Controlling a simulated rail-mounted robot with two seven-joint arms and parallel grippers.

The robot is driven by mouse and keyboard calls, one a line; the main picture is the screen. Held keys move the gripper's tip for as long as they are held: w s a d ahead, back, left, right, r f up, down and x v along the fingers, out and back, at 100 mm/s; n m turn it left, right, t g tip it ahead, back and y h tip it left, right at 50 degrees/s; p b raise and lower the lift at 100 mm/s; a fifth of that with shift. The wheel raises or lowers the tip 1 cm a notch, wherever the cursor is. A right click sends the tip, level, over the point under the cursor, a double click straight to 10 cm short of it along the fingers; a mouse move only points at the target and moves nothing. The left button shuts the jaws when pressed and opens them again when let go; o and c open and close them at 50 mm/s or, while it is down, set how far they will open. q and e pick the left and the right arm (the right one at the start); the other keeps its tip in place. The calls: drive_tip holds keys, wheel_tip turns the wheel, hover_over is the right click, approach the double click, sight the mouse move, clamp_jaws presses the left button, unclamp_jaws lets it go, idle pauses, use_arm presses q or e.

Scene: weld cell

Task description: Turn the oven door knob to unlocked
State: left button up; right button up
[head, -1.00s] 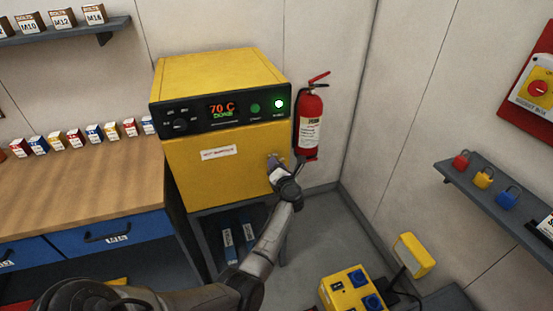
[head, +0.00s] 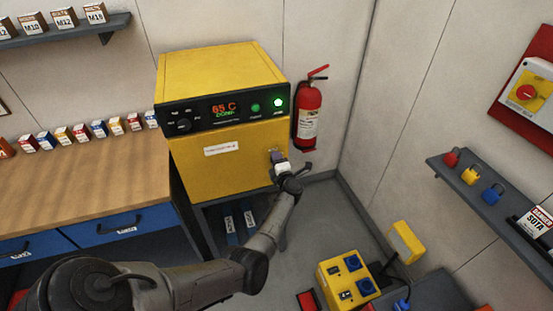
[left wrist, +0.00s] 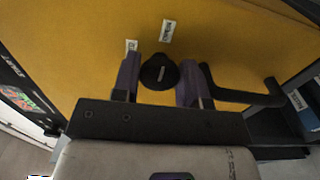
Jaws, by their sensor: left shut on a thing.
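The yellow oven (head: 190,165) stands against the back wall, its door closed. In the left wrist view the black round door knob (left wrist: 160,76) carries a pale line, nearly upright, tipped slightly right towards the upper small label (left wrist: 167,31). Another label (left wrist: 131,46) is up and left of it; their words are unreadable. My left gripper (left wrist: 158,80) is shut on the knob, a finger on each side. It also shows at the door's right side in the head view (head: 277,156). My right gripper is not in view.
A black bar handle (left wrist: 240,94) lies close right of my fingers in the wrist view. A red extinguisher (head: 308,115) hangs right of the oven. A wooden bench (head: 90,185) stands left. A yellow socket box (head: 346,277) is at lower right.

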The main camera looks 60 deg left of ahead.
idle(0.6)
use_arm(q)
drive_tip(key=o, duration=0.9)
drive_tip(key=shift+d, duration=0.1)
drive_tip(key=shift+d, duration=0.25)
drive_tip(key=p+v, duration=0.2)
drive_tip(key=v, duration=1.1)
drive_tip(key=shift+d+m, duration=0.1)
drive_tip(key=shift+m, duration=0.2)
